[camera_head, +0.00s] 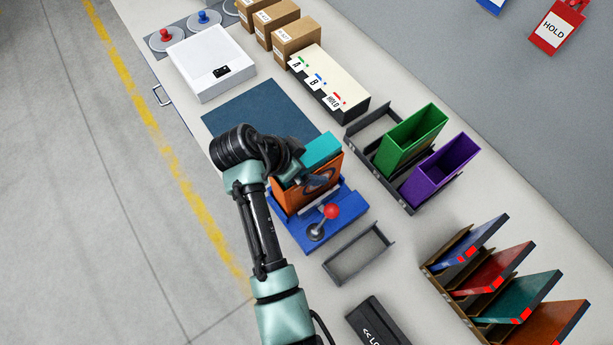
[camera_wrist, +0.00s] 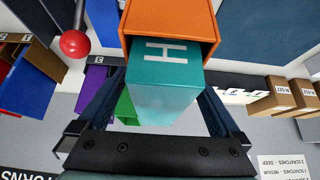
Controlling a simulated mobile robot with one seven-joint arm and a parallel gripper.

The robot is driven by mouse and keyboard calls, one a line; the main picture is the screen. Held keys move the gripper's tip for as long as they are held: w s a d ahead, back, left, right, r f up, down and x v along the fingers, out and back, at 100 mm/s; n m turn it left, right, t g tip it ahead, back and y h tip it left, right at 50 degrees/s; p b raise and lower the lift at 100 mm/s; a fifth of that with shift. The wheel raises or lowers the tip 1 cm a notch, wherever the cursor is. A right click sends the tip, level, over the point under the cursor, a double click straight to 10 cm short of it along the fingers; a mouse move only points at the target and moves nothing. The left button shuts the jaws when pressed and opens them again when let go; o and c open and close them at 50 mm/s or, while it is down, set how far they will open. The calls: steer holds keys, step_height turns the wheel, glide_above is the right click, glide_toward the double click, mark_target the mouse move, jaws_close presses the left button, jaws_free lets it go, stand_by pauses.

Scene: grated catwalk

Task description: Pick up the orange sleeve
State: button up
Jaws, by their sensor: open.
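The orange sleeve (camera_head: 290,196) stands in a blue fixture (camera_head: 330,230) with a red-knobbed lever (camera_head: 331,211). A teal case (camera_head: 323,146) sticks out of the sleeve's open end. In the wrist view the sleeve (camera_wrist: 168,22) is at the top centre, and the teal case (camera_wrist: 165,95), marked with an H, projects from it towards my palm. My gripper (camera_wrist: 162,88) is open, with one finger on each side of the teal case; I cannot tell if they touch it. In the head view my wrist hides part of the sleeve and case.
Green (camera_head: 409,142) and purple (camera_head: 438,172) bins stand to the right. An empty grey holder (camera_head: 358,254) and a rack of coloured panels (camera_head: 470,292) are nearer the front.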

steer(key=shift+w, duration=0.1)
jaws_close()
stand_by(0.3)
